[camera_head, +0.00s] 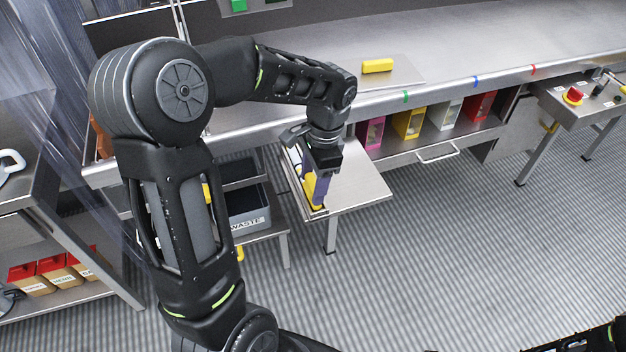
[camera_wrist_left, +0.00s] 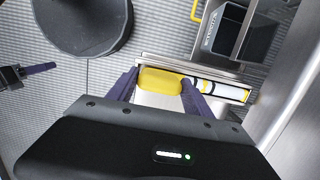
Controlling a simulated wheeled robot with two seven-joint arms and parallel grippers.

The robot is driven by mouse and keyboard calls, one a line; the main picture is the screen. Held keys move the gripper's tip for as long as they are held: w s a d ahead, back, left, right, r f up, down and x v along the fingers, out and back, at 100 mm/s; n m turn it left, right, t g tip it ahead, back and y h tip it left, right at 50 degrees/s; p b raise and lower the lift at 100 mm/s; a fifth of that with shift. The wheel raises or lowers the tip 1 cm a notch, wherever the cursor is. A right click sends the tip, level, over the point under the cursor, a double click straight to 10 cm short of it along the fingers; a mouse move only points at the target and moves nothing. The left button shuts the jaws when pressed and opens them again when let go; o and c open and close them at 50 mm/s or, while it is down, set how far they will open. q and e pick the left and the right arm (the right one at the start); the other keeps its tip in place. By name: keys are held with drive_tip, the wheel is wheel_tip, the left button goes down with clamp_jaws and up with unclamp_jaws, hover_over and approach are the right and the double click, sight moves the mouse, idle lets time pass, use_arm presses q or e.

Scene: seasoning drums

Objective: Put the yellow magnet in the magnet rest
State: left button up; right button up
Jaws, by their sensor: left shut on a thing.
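My left gripper (camera_head: 318,192) is shut on a yellow block, which I take for the yellow magnet (camera_wrist_left: 160,81). The magnet shows between the purple fingers in the left wrist view. They are over a narrow steel tray (camera_wrist_left: 237,93) on the left side of a small side table; I cannot tell whether the magnet touches the tray. A second yellow block (camera_head: 377,66) lies on a flat plate (camera_head: 400,77) on the counter. I cannot tell for certain which part is the magnet rest. A purple finger, apparently of my right gripper (camera_wrist_left: 38,69), shows at the left wrist view's left edge.
A white, yellow and black marker (camera_wrist_left: 212,86) lies in the tray beside the magnet. A grey waste bin (camera_head: 249,207) stands left of the side table (camera_head: 350,185). Coloured boxes (camera_head: 410,122) stand under the counter (camera_head: 470,55). The floor at the right is open.

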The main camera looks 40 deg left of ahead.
use_arm(q)
drive_tip(key=shift+f, duration=0.2)
drive_tip(key=o, duration=1.7)
drive_tip(key=shift+r, duration=0.1)
drive_tip(key=shift+r, duration=0.15)
drive_tip(key=r, duration=0.4)
drive_tip(key=w+r+p, duration=0.1)
drive_tip(key=r, duration=0.3)
drive_tip(key=d+r, duration=0.1)
drive_tip(key=r, duration=0.2)
drive_tip(key=shift+w+r, duration=0.25)
drive_tip(key=shift+r, duration=0.15)
